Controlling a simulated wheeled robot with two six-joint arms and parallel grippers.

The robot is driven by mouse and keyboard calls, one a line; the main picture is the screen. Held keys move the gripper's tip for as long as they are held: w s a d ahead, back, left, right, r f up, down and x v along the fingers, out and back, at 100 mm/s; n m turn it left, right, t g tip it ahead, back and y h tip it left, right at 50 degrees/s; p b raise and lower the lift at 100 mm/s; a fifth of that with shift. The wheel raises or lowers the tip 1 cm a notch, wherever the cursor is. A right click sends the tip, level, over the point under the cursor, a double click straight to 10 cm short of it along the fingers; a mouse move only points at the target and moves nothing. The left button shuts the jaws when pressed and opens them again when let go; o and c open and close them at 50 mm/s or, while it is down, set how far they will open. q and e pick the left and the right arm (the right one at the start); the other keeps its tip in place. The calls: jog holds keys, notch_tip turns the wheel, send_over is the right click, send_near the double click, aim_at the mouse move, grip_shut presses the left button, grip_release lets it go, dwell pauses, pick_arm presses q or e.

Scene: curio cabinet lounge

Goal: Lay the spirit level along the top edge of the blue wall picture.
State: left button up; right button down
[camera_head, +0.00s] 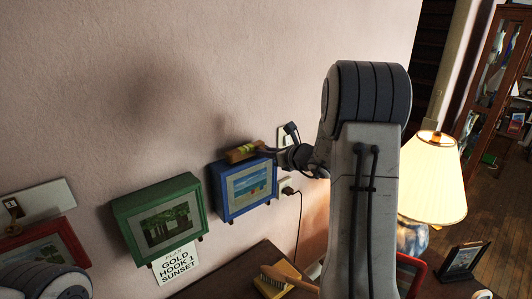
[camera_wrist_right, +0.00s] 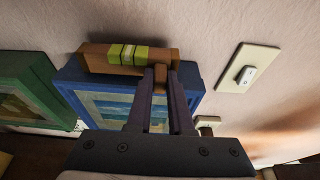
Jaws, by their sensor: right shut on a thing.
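The blue wall picture (camera_head: 217,188), a deep blue frame around a beach scene, hangs on the pink wall. The spirit level (camera_head: 240,154) is a short brown bar with yellow-green vials. It is at the picture's top edge, and lies roughly along it in the right wrist view (camera_wrist_right: 97,59). I cannot tell whether it touches the frame or is just above it. My right gripper (camera_wrist_right: 160,76) is shut on the level near its right end, with its fingers in front of the blue picture (camera_wrist_right: 73,77). My left gripper is out of view.
A green-framed picture (camera_head: 121,215) hangs just left, with a note (camera_head: 176,264) below it. A red-framed picture (camera_head: 73,231) is at far left. A light switch (camera_wrist_right: 246,75) is right of the blue picture. A brush (camera_head: 286,280) and lit lamp (camera_head: 432,175) are lower right.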

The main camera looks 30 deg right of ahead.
jog(key=shift+f+b, duration=0.2)
jog(key=shift+b, duration=0.1)
jog(key=c, duration=0.7)
grip_release()
jog(key=shift+c, duration=0.2)
